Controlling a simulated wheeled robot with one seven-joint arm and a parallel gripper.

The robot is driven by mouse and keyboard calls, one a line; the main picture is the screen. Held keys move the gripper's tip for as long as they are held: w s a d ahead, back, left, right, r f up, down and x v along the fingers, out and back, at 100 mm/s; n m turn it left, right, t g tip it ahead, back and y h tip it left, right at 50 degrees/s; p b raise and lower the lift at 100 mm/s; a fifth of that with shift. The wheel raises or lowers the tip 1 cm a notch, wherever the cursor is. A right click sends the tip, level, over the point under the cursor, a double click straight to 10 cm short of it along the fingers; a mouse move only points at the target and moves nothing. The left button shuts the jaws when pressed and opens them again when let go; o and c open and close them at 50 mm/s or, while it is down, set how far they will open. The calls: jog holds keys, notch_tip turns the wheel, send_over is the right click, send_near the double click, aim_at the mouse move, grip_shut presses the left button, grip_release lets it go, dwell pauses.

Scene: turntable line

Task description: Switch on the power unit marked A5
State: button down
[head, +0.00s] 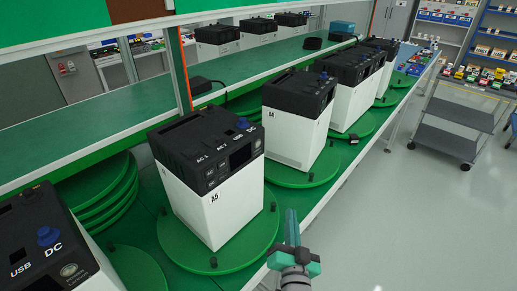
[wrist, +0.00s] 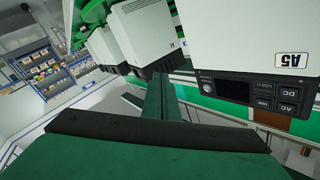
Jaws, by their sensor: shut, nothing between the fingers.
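The power unit marked A5 (head: 215,190) is a white box with a black top, standing on a round green turntable (head: 190,262) in the middle of the head view. Its black top carries a blue knob (head: 242,123), a dark display and buttons labelled AC, USB and DC. In the wrist view the A5 unit (wrist: 248,30) appears upside down at the right, with its display and DC, USB and AC buttons showing. My gripper (head: 291,222) is shut and empty, to the right of the A5 unit and apart from it. Its fingers also show in the wrist view (wrist: 160,100).
A unit marked A4 (head: 300,115) stands behind A5, with more units further along the line. Another unit (head: 45,245) stands at the front left. Stacked green discs (head: 105,205) lie left of A5. The grey floor (head: 400,220) at the right is clear near me; a cart (head: 450,125) stands beyond.

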aim_at(258, 144)
jog(key=w+r+y, duration=0.1)
jog(key=w+r, duration=0.2)
jog(key=r, duration=0.3)
jog(key=w+r+t+y, duration=0.1)
jog(key=w+r, duration=0.3)
jog(key=r, duration=0.3)
jog(key=shift+a+r, duration=0.25)
jog(key=w+a, duration=0.5)
jog(key=a, duration=0.2)
jog(key=shift+w, duration=0.1)
dwell(1.5)
jog(key=shift+a, duration=0.15)
jog(key=shift+w+a, duration=0.1)
jog(key=shift+a, duration=0.25)
